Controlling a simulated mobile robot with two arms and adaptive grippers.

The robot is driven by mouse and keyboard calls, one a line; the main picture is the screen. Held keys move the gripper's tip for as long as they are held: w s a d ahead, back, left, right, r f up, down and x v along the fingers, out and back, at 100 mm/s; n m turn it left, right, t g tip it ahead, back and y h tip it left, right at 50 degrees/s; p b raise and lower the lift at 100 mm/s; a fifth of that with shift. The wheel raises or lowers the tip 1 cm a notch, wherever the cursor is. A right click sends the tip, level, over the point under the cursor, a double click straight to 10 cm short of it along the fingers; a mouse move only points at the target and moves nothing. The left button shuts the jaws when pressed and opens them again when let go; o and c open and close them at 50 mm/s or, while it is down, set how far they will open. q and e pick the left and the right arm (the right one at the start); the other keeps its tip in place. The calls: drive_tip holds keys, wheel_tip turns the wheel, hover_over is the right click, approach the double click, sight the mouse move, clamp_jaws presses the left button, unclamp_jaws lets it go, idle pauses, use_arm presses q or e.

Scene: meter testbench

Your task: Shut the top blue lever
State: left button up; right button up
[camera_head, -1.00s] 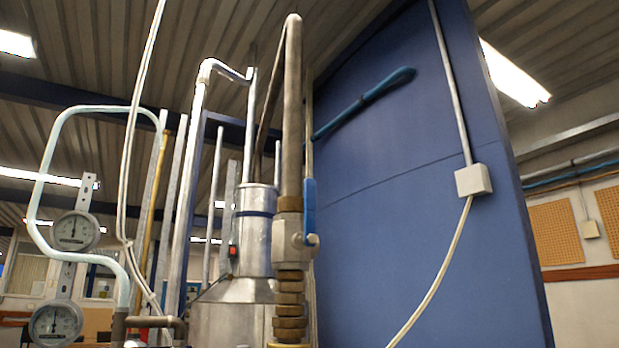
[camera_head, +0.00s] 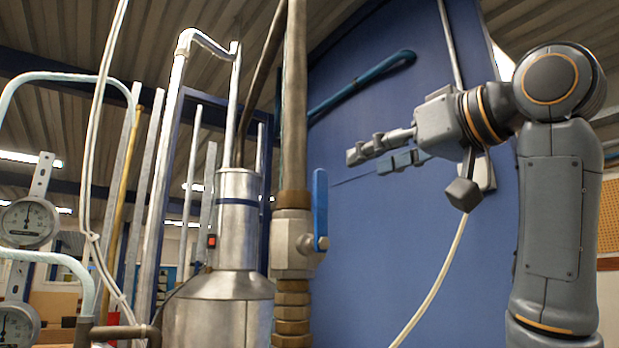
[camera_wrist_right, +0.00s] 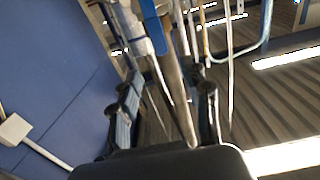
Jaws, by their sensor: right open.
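The blue lever (camera_head: 320,204) stands upright on the right side of a metal valve (camera_head: 291,243), in line with the vertical brown pipe (camera_head: 295,110). My right gripper (camera_head: 368,159) reaches in from the right, a little right of the lever and near the height of its top in the picture, apart from it. Its fingers are open and empty. In the right wrist view, the blue lever (camera_wrist_right: 152,38) shows at the top, beyond and between the spread fingers of my gripper (camera_wrist_right: 164,100). My left gripper is not in view.
A large blue panel (camera_head: 400,260) stands behind the gripper, with a long blue bar or hose (camera_head: 362,83) on it and a cable (camera_head: 440,275). A metal cylinder (camera_head: 237,220) and several pipes stand left of the valve. A round gauge (camera_head: 28,220) is far left.

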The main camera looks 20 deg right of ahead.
sight(323, 179)
drive_tip(key=p+x, duration=0.2)
drive_tip(key=x, duration=0.2)
drive_tip(key=p+x, duration=0.2)
drive_tip(key=x, duration=0.2)
drive_tip(key=p+x, duration=0.2)
drive_tip(key=x, duration=0.2)
drive_tip(key=shift+r+p, duration=0.3)
drive_tip(key=shift+p, duration=0.05)
drive_tip(key=shift+w+a+f, duration=0.1)
drive_tip(key=shift+w+f, duration=0.05)
drive_tip(key=shift+w, duration=0.55)
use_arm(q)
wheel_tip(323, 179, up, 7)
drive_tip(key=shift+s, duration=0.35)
use_arm(e)
drive_tip(key=shift+c, duration=0.4)
clamp_jaws()
